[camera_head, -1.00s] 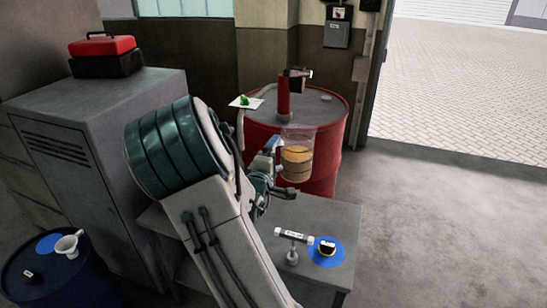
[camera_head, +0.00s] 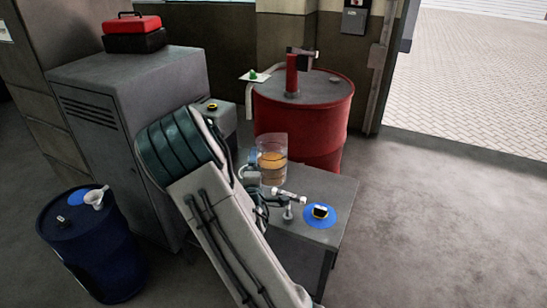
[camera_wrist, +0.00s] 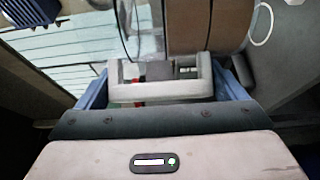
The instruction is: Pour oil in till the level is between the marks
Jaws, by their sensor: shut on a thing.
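A clear jug (camera_head: 272,162) with amber oil in its lower part is upright above the back of a small grey table (camera_head: 318,236). My gripper (camera_head: 250,180) is at the jug's left side, shut on its handle; the arm partly hides the grip. In the wrist view, the pale handle (camera_wrist: 160,90) lies between the two blue fingers. No level marks are readable.
A red drum (camera_head: 318,118) with a pump stands behind. A grey cabinet (camera_head: 130,105) carries a red toolbox (camera_head: 133,25). The floor at right is clear.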

